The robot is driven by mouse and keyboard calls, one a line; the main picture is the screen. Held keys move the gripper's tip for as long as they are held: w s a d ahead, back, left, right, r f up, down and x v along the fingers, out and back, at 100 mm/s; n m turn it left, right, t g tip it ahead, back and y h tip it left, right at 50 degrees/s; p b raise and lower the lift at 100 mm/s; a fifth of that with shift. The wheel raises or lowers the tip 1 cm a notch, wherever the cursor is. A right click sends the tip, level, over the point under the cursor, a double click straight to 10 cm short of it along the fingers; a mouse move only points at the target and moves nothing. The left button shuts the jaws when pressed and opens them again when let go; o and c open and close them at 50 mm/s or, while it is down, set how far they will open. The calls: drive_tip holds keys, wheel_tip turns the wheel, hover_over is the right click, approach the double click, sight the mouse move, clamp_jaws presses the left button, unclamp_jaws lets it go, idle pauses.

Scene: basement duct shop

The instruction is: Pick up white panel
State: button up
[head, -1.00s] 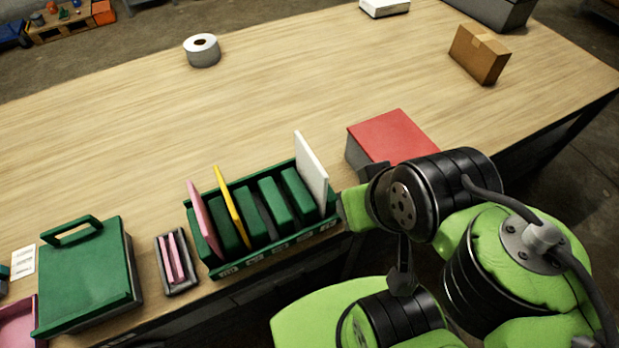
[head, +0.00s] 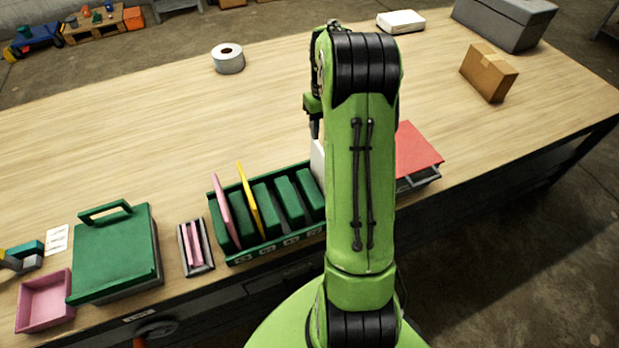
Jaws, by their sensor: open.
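The white panel (head: 317,162) stands upright in the right end of the green slotted rack (head: 268,243). My arm hides most of it, and only its left part shows. My gripper (head: 315,128) is partly in view just above the panel's top edge, pointing down. One dark finger shows; the rest is behind my arm. The gripper is open, and I cannot tell whether a finger touches the panel. A pink panel (head: 222,198) and a yellow panel (head: 247,194) stand in the rack's left slots.
A red-topped box (head: 418,150) sits right of my arm. A dark tray with pink pieces (head: 195,247), a green case (head: 115,255) and a pink tray (head: 45,302) lie left. A tape roll (head: 228,60) and a cardboard box (head: 488,72) stand farther back. The table's middle is clear.

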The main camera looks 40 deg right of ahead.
sight(317, 152)
wheel_tip(317, 152, down, 8)
drive_tip(key=shift+f, duration=0.15)
wheel_tip(317, 152, down, 6)
drive_tip(key=shift+s+d+r+p, duration=0.1)
drive_tip(key=shift+p, duration=0.35)
clamp_jaws()
